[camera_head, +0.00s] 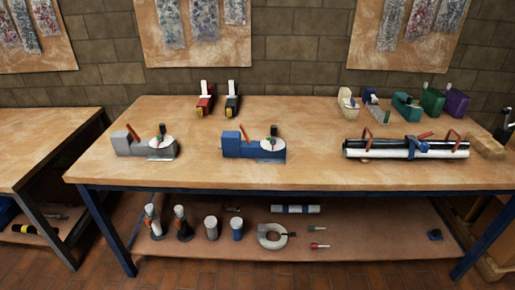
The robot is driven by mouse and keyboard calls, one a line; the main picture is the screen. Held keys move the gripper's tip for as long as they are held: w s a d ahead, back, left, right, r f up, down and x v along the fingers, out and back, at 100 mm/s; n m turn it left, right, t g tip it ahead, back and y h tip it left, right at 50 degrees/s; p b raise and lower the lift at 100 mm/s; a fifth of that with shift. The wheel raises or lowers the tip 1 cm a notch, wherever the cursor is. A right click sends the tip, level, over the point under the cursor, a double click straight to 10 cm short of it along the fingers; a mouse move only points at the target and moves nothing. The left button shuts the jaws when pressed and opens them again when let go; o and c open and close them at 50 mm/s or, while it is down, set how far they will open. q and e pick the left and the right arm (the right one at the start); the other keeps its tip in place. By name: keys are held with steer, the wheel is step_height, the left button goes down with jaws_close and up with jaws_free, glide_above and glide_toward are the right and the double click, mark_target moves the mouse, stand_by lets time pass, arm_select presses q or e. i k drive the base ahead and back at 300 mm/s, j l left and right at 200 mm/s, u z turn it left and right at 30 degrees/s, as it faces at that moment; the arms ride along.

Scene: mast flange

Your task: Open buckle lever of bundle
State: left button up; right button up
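The bundle (380,153) lies lengthwise on the right part of the wooden workbench (215,180), near its front edge. It shows as a long black tube and a long white tube side by side. A blue strap with a buckle (416,148) wraps around it a little right of its middle. A red-brown loop (367,136) stands near each end of the bundle. Neither of my grippers is in view.
A grey device (130,146) and a blue device (240,149) with dials stand left of the bundle. A wooden block (487,145) is right of the bundle. The lower shelf (350,270) holds bottles, cans and a ring.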

mark_target(430, 133)
steer(key=i+l+z, duration=0.15)
steer(key=z, duration=0.2)
steer(key=i+l+z, duration=0.15)
steer(key=l+z, duration=0.15)
steer(key=i+l+z, duration=0.2)
steer(key=z, duration=0.15)
steer(key=i+l+u, duration=0.1)
steer(key=l, duration=0.2)
steer(key=i+l+u, duration=0.25)
steer(key=l, duration=0.35)
steer(key=i+l+u, duration=0.1)
steer(key=i+l, duration=0.15)
steer(key=i+l+u, duration=0.1)
steer(key=l, duration=0.35)
